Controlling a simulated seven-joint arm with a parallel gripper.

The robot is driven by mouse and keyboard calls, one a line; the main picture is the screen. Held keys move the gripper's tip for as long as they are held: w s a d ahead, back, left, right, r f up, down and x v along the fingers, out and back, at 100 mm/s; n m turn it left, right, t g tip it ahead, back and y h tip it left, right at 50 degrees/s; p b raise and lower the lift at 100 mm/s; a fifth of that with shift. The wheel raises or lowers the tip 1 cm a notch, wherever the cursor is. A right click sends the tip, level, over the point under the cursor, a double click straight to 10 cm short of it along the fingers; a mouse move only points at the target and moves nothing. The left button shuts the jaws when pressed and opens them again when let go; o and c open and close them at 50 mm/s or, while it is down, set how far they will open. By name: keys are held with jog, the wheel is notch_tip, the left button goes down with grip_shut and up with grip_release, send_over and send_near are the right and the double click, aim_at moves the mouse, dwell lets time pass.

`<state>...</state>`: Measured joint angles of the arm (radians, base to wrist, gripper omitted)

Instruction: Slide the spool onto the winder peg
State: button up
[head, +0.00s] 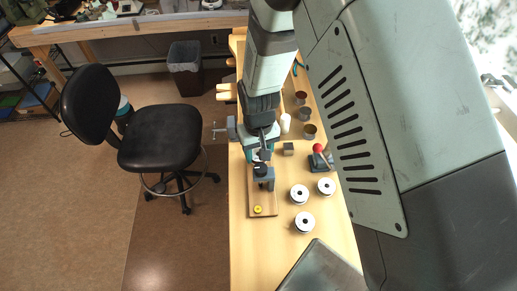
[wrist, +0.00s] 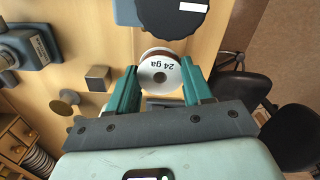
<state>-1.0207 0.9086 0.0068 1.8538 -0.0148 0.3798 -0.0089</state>
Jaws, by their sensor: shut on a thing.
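My gripper (wrist: 160,88) is shut on a spool (wrist: 160,72) with a white face marked "24 ga" and a reddish-brown rim, held between its two teal fingers in the wrist view. In the head view my gripper (head: 262,153) is above the far end of a wooden board (head: 264,206). On that board stands the blue-grey winder (head: 267,182). In the wrist view a black round part (wrist: 175,18) lies just beyond the spool. I cannot make out the peg, nor whether the spool touches the winder. The held spool is mostly hidden in the head view.
White spools (head: 299,194) stand right of the board. A red-knobbed tool (head: 319,158), a small grey block (head: 288,148) and several tins (head: 309,131) stand nearby. A metal tray (head: 318,270) is at the near end. A black chair (head: 160,137) stands left of the bench.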

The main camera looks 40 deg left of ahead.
jog(key=shift+f, duration=1.6)
jog(key=o, duration=1.1)
notch_tip(320, 180, up, 11)
jog(key=shift+f, duration=0.1)
dwell(0.4)
